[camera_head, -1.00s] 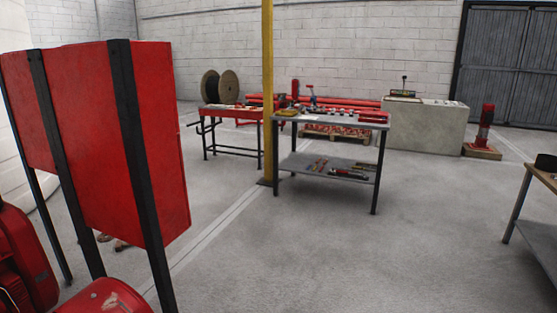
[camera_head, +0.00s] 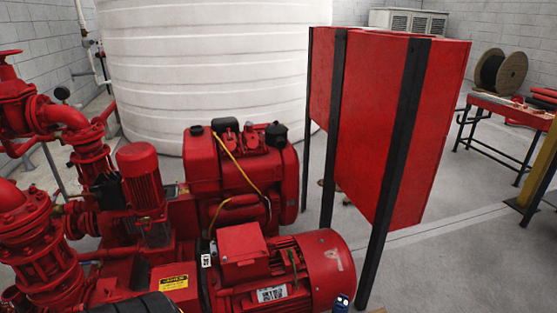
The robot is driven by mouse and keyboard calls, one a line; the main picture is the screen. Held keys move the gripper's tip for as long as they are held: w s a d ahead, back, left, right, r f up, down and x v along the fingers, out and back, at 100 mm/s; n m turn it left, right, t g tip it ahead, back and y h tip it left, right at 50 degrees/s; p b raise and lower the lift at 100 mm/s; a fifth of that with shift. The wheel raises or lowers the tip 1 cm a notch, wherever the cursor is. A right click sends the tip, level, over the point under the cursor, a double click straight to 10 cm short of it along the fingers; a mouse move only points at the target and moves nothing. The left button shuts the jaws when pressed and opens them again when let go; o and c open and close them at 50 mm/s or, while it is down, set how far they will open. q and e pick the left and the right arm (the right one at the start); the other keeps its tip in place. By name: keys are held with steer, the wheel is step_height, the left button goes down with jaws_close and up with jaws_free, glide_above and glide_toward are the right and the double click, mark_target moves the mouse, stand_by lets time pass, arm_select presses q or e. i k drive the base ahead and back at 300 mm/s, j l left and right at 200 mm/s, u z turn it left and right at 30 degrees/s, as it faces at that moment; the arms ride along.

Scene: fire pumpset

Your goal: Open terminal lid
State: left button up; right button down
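The terminal box (camera_head: 242,262) is a small red box on top of a large red electric motor (camera_head: 325,265), near the bottom middle of the head view. Its lid (camera_head: 241,241) is a flat red cover and looks shut. A yellow cable hangs down behind the box. Neither gripper can be made out. Dark shapes cut off at the bottom edge may be parts of my arms, but I cannot tell.
Red pumps and pipes (camera_head: 40,235) fill the left. A red engine (camera_head: 235,175) stands behind the motor. A tall red cabinet (camera_head: 375,120) on black legs stands right of it. A white tank (camera_head: 210,70) is behind.

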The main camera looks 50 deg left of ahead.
mark_target(243, 245)
steer(key=u, duration=1.9)
